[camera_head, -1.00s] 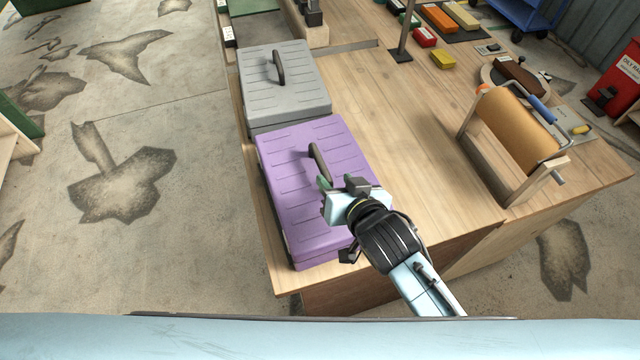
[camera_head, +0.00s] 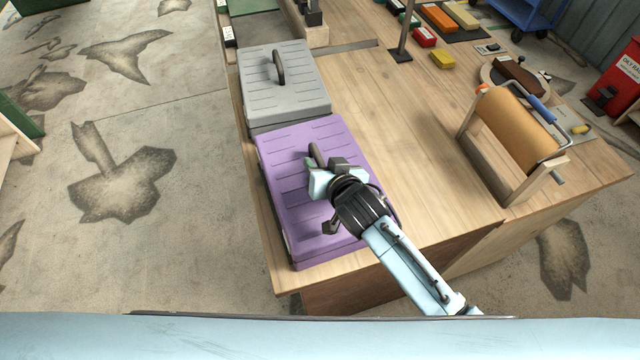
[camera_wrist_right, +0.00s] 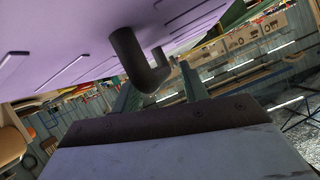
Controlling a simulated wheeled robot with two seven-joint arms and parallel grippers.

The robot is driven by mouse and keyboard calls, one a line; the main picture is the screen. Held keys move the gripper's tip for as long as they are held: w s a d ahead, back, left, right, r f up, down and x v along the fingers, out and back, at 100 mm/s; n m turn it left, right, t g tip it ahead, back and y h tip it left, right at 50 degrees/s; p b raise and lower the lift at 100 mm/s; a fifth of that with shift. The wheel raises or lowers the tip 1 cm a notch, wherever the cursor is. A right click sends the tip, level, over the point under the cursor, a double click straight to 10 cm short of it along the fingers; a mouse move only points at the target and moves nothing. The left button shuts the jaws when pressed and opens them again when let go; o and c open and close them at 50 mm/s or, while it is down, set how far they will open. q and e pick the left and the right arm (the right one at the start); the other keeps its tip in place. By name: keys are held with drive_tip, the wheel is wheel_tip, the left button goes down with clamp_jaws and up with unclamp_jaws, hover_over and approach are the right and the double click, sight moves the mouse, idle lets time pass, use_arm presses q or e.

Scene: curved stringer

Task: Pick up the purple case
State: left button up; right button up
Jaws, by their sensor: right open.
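The purple case (camera_head: 282,208) lies flat on the near left part of the wooden workbench, its dark handle (camera_head: 316,156) standing up from the lid. My right gripper (camera_head: 312,170) is over the lid at the near end of the handle and hides part of it. In the right wrist view the purple lid (camera_wrist_right: 60,40) fills the upper left, and the handle (camera_wrist_right: 135,62) juts out near the open fingers (camera_wrist_right: 160,88). I cannot tell whether the handle is between the fingers. My left gripper is not in view.
A grey case (camera_head: 285,95) lies just behind the purple one. A wooden stand with an orange-brown roll (camera_head: 520,130) is on the right of the bench (camera_head: 420,150). A thin dark post (camera_head: 403,35) stands at the back. The bench middle is clear.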

clamp_jaws()
idle(1.3)
drive_tip(key=shift+w+r, duration=0.15)
drive_tip(key=shift+r, duration=0.15)
